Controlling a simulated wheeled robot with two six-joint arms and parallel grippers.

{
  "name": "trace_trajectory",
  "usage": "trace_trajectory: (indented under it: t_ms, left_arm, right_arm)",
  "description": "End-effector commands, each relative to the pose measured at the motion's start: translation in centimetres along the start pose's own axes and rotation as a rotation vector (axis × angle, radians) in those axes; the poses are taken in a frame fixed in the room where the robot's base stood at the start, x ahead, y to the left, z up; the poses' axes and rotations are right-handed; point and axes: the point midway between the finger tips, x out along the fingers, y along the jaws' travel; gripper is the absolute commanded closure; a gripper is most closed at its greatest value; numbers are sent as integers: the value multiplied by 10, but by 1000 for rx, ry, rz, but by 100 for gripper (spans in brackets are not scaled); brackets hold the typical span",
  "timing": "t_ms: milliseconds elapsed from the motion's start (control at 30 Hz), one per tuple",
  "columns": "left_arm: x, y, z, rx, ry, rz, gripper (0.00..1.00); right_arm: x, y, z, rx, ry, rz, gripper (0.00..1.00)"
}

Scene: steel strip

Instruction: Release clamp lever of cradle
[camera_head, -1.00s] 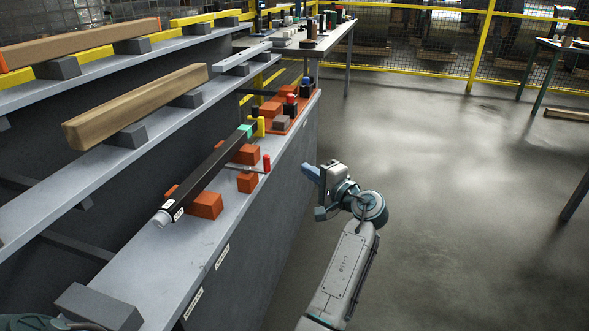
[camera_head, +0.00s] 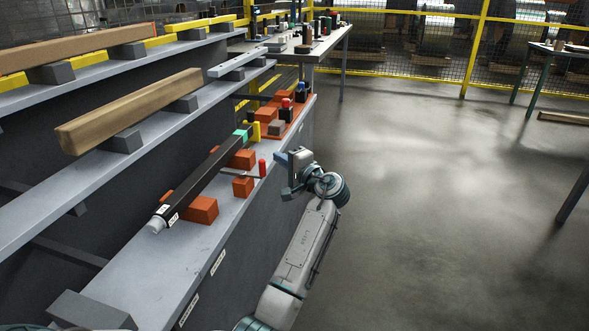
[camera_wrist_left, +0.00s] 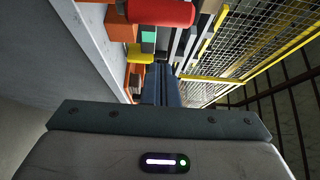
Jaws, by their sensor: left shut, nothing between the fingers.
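The cradle is a row of orange blocks (camera_head: 202,209) on the lower grey shelf. A long black bar (camera_head: 200,180) with a grey end lies across it. The clamp lever is a thin dark arm with an upright red handle (camera_head: 262,168), beside the front orange block (camera_head: 243,186). My left gripper (camera_head: 281,159) is just right of the red handle in the head view, with blue fingers shut and empty. In the left wrist view the shut fingers (camera_wrist_left: 161,85) point toward the shelf edge, and the red handle (camera_wrist_left: 160,12) shows large at the top, apart from them. My right gripper is not in view.
A yellow block (camera_head: 254,132) and an orange tray (camera_head: 298,122) with small parts are beyond the bar. A wooden beam (camera_head: 130,110) lies on the shelf above. A grey block (camera_head: 92,311) is at the near end. The floor (camera_head: 430,200) to the right is clear.

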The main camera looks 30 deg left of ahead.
Motion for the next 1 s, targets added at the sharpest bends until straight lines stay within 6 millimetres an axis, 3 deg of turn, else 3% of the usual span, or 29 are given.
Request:
trace_trajectory:
  t_ms: [100, 333, 867, 1000]
  left_arm:
    - [-8, 1, 18, -1, 1, 0, 100]
    - [-14, 1, 35, 1, 1, 1, 100]
    - [-15, 0, 36, 1, 6, 1, 100]
    - [-14, 0, 32, 1, 24, 0, 100]
  right_arm:
    - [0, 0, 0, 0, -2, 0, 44]
    - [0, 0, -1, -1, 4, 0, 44]
    - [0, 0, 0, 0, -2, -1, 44]
    - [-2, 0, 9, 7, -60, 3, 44]
